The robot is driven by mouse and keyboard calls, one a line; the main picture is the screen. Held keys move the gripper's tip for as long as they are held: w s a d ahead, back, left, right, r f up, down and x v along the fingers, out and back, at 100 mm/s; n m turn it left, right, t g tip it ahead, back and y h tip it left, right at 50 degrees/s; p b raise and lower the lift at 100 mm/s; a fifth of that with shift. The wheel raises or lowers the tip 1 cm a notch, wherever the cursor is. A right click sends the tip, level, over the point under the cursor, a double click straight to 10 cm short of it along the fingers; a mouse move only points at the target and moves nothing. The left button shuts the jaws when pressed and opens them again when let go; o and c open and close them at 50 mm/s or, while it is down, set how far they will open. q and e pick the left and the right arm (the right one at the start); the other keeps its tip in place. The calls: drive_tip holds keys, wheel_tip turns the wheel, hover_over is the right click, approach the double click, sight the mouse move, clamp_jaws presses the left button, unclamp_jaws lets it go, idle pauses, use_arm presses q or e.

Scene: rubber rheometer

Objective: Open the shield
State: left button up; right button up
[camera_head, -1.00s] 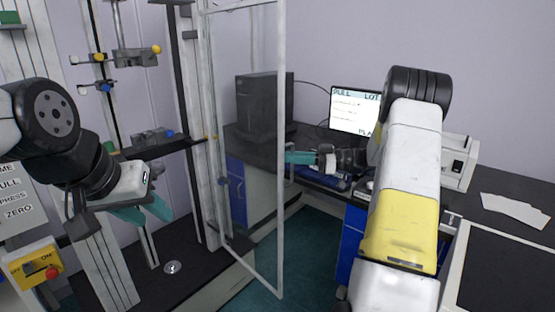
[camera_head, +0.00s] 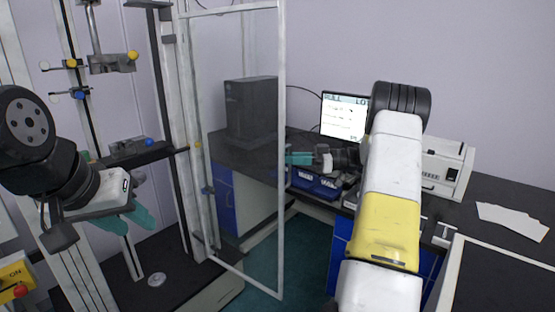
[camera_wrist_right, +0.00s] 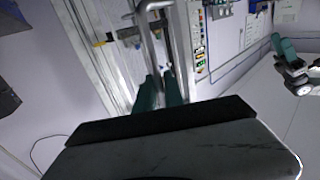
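The shield (camera_head: 283,200) is a tall clear panel in a pale frame, hinged on the test machine's upright at its left. It stands swung out from the machine, with its free edge towards the middle of the head view. My right gripper (camera_head: 299,158) is at that free edge. In the right wrist view its teal fingers (camera_wrist_right: 160,92) are close together on a grey bar handle (camera_wrist_right: 156,45) of the shield; the exact contact is partly hidden. My left gripper (camera_head: 130,219) is empty in front of the machine, its fingers apart.
The test machine (camera_head: 170,100) with clamps stands at the left. A dark bench with a black box (camera_head: 250,110), a lit monitor (camera_head: 343,116), a white device (camera_head: 447,168) and paper sheets (camera_head: 512,219) lies behind and to the right. Dark floor shows beyond the shield.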

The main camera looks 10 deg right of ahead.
drive_tip(key=shift+o, duration=1.4)
drive_tip(key=shift+a, duration=0.15)
drive_tip(key=v, duration=0.8)
